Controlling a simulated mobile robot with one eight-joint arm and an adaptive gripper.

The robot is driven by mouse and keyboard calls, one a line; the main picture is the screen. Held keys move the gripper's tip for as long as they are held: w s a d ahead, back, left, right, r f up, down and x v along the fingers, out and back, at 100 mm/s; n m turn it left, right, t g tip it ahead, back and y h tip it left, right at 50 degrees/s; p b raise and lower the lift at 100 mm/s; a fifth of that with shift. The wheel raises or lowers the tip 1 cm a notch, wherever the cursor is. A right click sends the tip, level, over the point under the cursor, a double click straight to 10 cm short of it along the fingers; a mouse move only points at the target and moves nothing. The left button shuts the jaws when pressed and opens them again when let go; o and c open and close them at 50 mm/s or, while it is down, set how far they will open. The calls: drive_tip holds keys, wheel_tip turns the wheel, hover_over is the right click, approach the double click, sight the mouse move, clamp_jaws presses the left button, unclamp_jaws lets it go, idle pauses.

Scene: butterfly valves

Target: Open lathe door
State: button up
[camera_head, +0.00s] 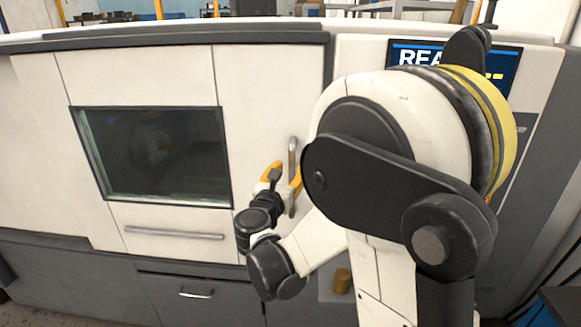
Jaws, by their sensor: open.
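The lathe door (92,80) is a white panel with a dark window (155,155), and it stands closed. A vertical silver handle (292,160) is near the door's right side. My gripper (282,172) has yellow-orange fingers and is open at the handle, with its fingers on either side of the handle in the picture. I cannot tell whether it touches the handle. My arm hides the part of the machine to the right of the handle.
A display (505,62) reading "REA…" is partly hidden behind my arm. A horizontal bar (175,233) runs below the window, and a lower drawer handle (196,294) is under it. A small yellow-brown cylinder (342,281) shows beside my arm.

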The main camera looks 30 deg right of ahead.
drive_tip(key=shift+x, duration=1.2)
clamp_jaws()
drive_tip(key=shift+a, duration=0.1)
